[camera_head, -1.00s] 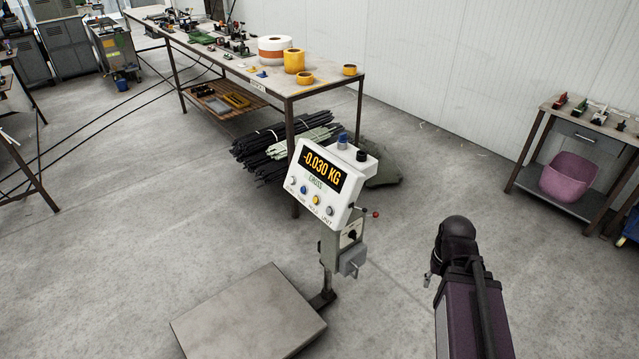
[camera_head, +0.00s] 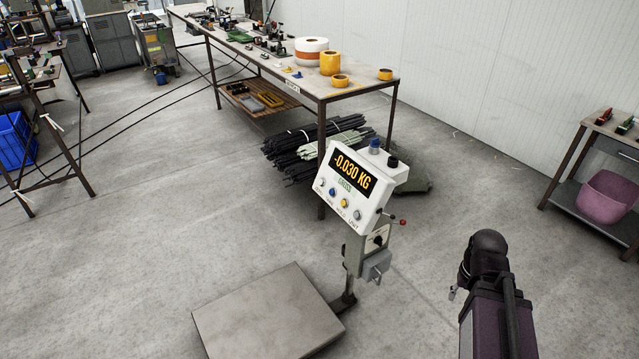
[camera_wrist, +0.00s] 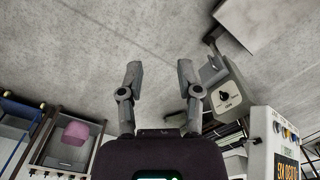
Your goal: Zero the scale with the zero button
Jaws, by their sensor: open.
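The scale's white indicator head (camera_head: 352,186) stands on a post in the head view, its display (camera_head: 352,174) reading -0.030 KG. A row of small buttons (camera_head: 338,198) runs below the display; their labels are too small to read surely. The scale's bare grey platform (camera_head: 268,312) lies at the foot of the post. In the wrist view the indicator head (camera_wrist: 262,150) shows at the lower right, turned over, with its buttons (camera_wrist: 285,130). My gripper (camera_wrist: 158,75) is open and empty, to the left of the indicator head and apart from it. My gripper's fingers are hidden in the head view.
A grey box with a dial (camera_head: 377,242) sits on the post below the head. A long workbench (camera_head: 300,85) stands behind, with bundled black rods (camera_head: 305,150) beneath. A side table holds a pink tub (camera_head: 605,197). Floor around the platform is clear.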

